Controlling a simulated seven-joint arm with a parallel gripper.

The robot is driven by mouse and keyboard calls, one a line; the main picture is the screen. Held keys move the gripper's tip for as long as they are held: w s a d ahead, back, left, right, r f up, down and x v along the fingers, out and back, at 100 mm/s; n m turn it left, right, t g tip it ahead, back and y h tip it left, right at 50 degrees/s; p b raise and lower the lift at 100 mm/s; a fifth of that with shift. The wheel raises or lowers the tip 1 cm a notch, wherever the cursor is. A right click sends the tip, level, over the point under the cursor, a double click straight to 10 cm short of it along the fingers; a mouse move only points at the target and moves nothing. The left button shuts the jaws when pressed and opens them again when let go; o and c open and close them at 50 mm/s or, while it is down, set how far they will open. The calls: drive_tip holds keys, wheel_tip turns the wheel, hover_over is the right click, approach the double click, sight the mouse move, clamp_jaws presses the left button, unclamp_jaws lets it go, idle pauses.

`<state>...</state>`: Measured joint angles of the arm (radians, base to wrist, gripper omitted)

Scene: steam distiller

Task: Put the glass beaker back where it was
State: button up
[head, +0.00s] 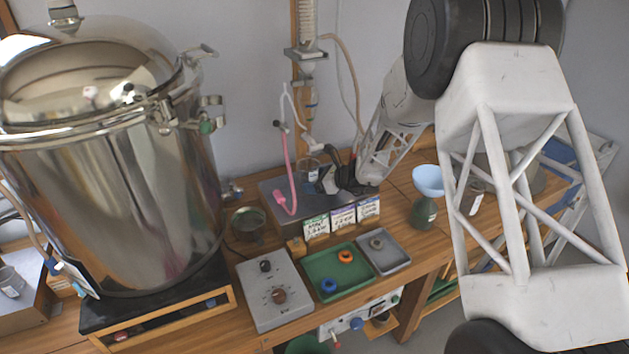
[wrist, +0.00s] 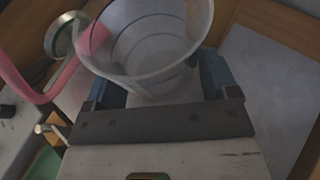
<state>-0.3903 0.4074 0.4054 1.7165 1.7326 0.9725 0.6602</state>
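The clear glass beaker (wrist: 145,45) fills the top middle of the wrist view, its rim toward the camera. My gripper (wrist: 165,85) has a blue-grey finger on each side of the beaker's lower body and looks shut on it. In the head view, my dark gripper (head: 335,180) is over the grey platform (head: 275,186) at the back of the bench, and the beaker (head: 313,172) shows faintly at its left. Whether the beaker's base touches the platform cannot be told.
A pink hose (head: 289,175) hangs just left of my gripper. A green tray (head: 338,277), a control box (head: 274,292) and a large steel vessel (head: 110,190) are nearer. A bottle with a blue funnel (head: 427,180) stands right.

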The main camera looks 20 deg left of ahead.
drive_tip(key=o, duration=0.3)
drive_tip(key=shift+r, duration=0.1)
drive_tip(key=shift+r, duration=0.1)
drive_tip(key=v, duration=1.2)
idle(0.5)
drive_tip(key=shift+r, duration=0.1)
